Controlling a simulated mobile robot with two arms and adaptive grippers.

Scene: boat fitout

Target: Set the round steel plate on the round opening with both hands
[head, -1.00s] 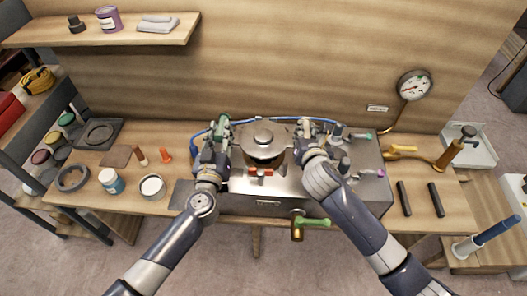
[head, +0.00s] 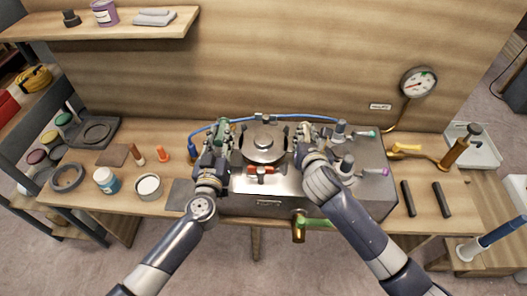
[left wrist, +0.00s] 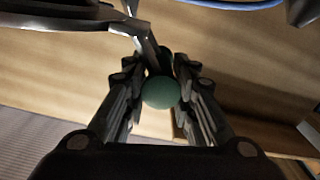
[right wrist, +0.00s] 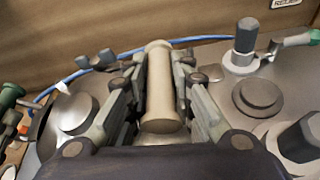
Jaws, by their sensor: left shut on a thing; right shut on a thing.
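The round steel plate (head: 262,149), with a raised round centre, lies between my grippers over the steel box (head: 280,191). It looks level and close to the box top; it hides the round opening, and I cannot tell whether it touches all round. My left gripper (head: 219,149) is shut on a green handle (head: 223,128) at the plate's left. The handle's round green end (left wrist: 161,92) shows between the fingers in the left wrist view. My right gripper (head: 305,145) is shut on a cream handle (head: 314,118), which also shows between the fingers in the right wrist view (right wrist: 159,88).
A red-handled fitting (head: 262,169) sits in front of the plate. Purple- and green-handled valves stand on the box's right side. A blue hose (head: 268,116) runs behind. A brass pipe (head: 299,229) projects at the front. Jars and rings lie at the left; a gauge (head: 418,83) stands right.

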